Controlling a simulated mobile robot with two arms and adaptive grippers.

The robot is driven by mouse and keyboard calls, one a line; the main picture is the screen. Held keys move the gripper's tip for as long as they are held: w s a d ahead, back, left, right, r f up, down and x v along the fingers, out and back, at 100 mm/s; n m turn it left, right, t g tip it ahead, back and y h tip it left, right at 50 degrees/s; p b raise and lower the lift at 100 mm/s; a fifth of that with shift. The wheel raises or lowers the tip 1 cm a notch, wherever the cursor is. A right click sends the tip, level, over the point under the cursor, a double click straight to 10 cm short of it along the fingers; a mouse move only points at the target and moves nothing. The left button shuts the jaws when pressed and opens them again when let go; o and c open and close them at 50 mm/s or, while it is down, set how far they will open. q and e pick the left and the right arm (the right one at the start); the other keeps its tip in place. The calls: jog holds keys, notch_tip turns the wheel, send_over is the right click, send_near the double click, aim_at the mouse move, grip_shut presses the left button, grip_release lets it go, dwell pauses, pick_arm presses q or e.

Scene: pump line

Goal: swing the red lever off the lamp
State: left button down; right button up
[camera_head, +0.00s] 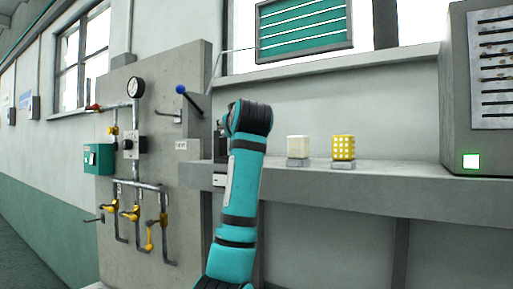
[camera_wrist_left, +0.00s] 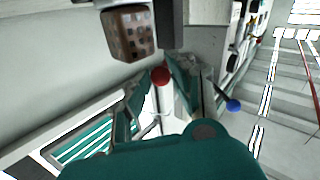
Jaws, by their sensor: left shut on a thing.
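The red lever's round red knob (camera_wrist_left: 160,76) shows in the left wrist view, below a dark block. The lever's arm is mostly hidden there, and in the head view my arm hides the lever. A brown lattice-faced lamp (camera_wrist_left: 128,32) stands at the upper left of the wrist view, apart from the knob in the picture. My left gripper (camera_head: 219,130) is at the far end of my teal arm, mostly hidden behind my dark wrist. It is shut on the lever, though its fingers are not clearly seen. My right gripper is out of view.
A pale lamp (camera_head: 298,148) and a yellow lamp (camera_head: 343,148) stand on the ledge (camera_head: 400,178) right of my arm. A blue-knobbed lever (camera_head: 181,89) sticks out from the pipe panel (camera_head: 190,190). A grey cabinet (camera_head: 457,90) with a green light stands at right.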

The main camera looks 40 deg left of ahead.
pick_arm(q)
jog(key=s+a+m+t+h, duration=0.2)
jog(key=a+m+t+h, duration=0.1)
jog(key=m+h, duration=0.3)
jog(key=s+a+m+t+h+p, duration=0.1)
jog(key=s+a+m+t+h, duration=0.2)
jog(key=a+m+h, duration=0.3)
jog(key=shift+s+h+p, duration=0.15)
jog(key=shift+h+p, duration=0.15)
jog(key=shift+h, duration=2.1)
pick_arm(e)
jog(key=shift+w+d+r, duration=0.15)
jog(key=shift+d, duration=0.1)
pick_arm(q)
jog(key=shift+f, duration=0.1)
jog(key=c, duration=1.3)
grip_release()
jog(key=shift+c, duration=0.2)
jog(key=shift+o, duration=1)
jog(key=shift+a, duration=0.1)
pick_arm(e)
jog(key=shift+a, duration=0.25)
